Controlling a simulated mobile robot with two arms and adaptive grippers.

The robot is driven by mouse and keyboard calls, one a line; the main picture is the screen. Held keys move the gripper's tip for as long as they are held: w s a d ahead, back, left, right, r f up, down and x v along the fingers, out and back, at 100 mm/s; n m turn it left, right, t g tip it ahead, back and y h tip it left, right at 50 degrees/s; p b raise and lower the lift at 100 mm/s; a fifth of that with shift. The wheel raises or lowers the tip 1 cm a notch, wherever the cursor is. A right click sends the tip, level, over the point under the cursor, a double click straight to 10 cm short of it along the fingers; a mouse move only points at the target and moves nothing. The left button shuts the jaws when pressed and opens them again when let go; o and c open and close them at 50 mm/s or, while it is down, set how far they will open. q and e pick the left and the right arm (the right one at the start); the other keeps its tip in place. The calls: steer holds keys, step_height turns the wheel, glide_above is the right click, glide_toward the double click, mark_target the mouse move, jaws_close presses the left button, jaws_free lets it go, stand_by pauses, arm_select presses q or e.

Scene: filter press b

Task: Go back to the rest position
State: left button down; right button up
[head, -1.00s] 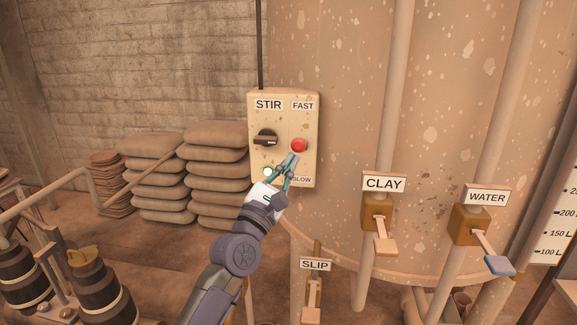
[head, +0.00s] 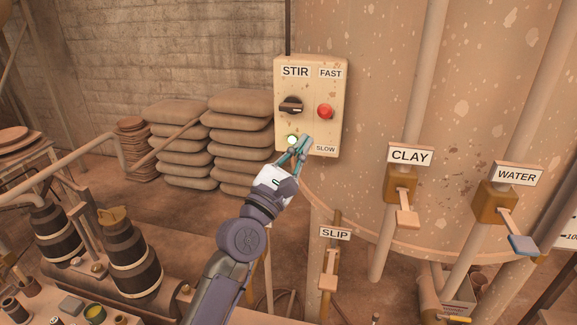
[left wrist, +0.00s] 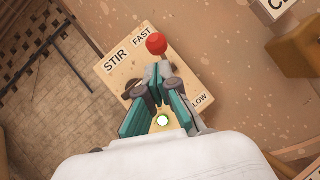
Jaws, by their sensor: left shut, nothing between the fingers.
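My left gripper (head: 303,146) is shut and empty in front of the lower part of the cream stir control box (head: 335,95). The box carries a black rotary knob (head: 291,105), a red button (head: 325,111) and a lit pale lamp (head: 292,139) by the gripper. In the left wrist view the shut fingers (left wrist: 158,75) point up towards the red button (left wrist: 156,44), with the lamp (left wrist: 162,121) showing between them. I cannot tell whether the fingertips touch the box. My right gripper is out of view.
The large speckled tank (head: 465,110) stands behind the box. The CLAY lever (head: 406,218), WATER lever (head: 520,240) and SLIP lever (head: 328,280) stick out at right and below. Stacked sacks (head: 180,140) stand at left, with dark barrels (head: 132,262) and a railing nearer me.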

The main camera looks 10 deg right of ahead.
arm_select(q)
steer(key=s+a+f+m+g+y, duration=0.25)
steer(key=s+a+f+m, duration=0.3)
steer(key=f, duration=0.35)
steer(key=s+a+f+m+g+y, duration=0.2)
steer(key=s+a+f+m+y, duration=0.25)
steer(key=f, duration=0.45)
steer(key=s+a+f+m+g+y, duration=0.1)
steer(key=s+a+f+m+g, duration=0.1)
steer(key=s+a+f+m, duration=0.6)
steer(key=s+a+f+m+g+y, duration=0.3)
steer(key=s+a+f+y, duration=0.1)
steer(key=s+a+f, duration=0.3)
steer(key=s+a+f+m+g+y, duration=0.25)
steer(key=s+a+f+y, duration=0.2)
steer(key=s+a, duration=0.4)
steer(key=s+d+f+g+b, duration=0.1)
steer(key=s+f+g+b, duration=0.15)
steer(key=f, duration=2.55)
steer(key=s+a+f+g, duration=0.1)
steer(key=s+a+f, duration=0.2)
steer(key=s+f, duration=1.4)
steer(key=shift+s+f+b, duration=0.2)
steer(key=shift+f+b, duration=0.2)
steer(key=shift+f, duration=0.05)
